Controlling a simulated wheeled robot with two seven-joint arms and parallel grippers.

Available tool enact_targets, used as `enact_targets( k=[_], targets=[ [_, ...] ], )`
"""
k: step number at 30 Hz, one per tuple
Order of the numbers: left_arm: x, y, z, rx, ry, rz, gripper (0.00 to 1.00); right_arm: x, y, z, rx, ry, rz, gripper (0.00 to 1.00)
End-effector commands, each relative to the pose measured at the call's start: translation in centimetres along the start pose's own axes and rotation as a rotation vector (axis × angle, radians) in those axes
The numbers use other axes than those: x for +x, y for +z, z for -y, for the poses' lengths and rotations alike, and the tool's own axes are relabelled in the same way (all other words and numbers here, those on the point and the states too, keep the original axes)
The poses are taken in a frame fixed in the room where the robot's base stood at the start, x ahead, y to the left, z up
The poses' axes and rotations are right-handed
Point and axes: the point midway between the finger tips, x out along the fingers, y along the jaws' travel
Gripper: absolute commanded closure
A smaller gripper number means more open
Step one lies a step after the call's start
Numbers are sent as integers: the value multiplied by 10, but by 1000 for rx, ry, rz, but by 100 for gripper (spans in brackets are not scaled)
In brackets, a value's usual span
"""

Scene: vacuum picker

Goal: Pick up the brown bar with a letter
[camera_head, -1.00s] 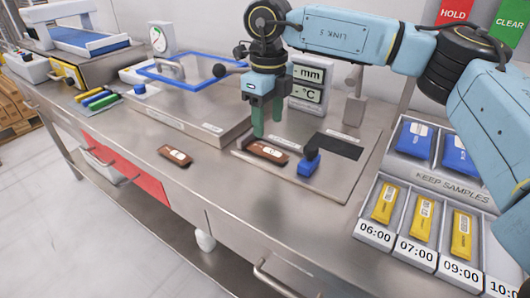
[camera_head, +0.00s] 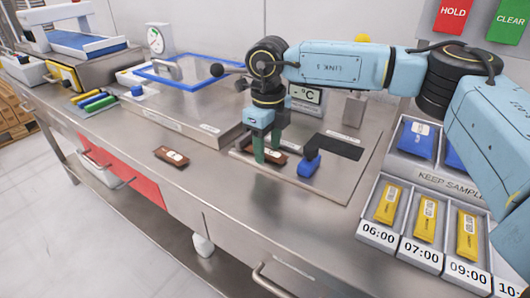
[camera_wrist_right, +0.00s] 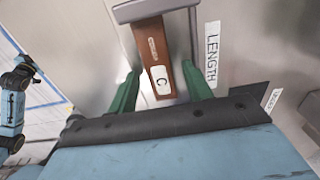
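A brown bar (camera_wrist_right: 150,45) with a white label reading "C" lies on the plate marked "LENGTH" in the right wrist view. My right gripper (camera_wrist_right: 160,69) is open, with one green finger on each side of the bar; a gap shows at its right side. In the head view the right gripper (camera_head: 269,158) reaches down over this bar and partly hides it. A second brown bar (camera_head: 171,155) with a white label lies on the bench further left; its letter is too small to read. My left gripper is out of view.
A blue-and-dark block (camera_head: 308,166) stands close right of the right gripper. A grey block (camera_wrist_right: 150,10) borders the bar's far end. Compartments with yellow packets (camera_head: 425,215) are at the right. The bench front is clear.

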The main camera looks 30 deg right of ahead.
Motion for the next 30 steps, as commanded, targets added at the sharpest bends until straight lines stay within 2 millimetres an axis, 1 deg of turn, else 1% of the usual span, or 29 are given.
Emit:
enact_targets(
  k=[1, 9, 10, 11, 16, 19, 23, 27, 30],
  targets=[
    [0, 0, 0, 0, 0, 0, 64, 0, 0, 0, 0, 0, 0, 57],
    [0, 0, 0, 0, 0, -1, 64, 0, 0, 0, 0, 0, 0, 93],
    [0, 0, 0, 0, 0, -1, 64, 0, 0, 0, 0, 0, 0, 94],
    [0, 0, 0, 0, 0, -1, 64, 0, 0, 0, 0, 0, 0, 97],
    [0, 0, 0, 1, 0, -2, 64, -2, 0, 0, 0, 0, 0, 97],
    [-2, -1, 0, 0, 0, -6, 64, -10, 0, 0, 0, 0, 1, 97],
    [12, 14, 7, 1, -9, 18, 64, -33, 1, 0, 0, 0, 2, 97],
    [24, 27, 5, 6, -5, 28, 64, -62, 1, 0, 0, -1, 3, 97],
    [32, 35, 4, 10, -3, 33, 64, -80, 1, 0, -1, 0, 1, 97]
  ],
)
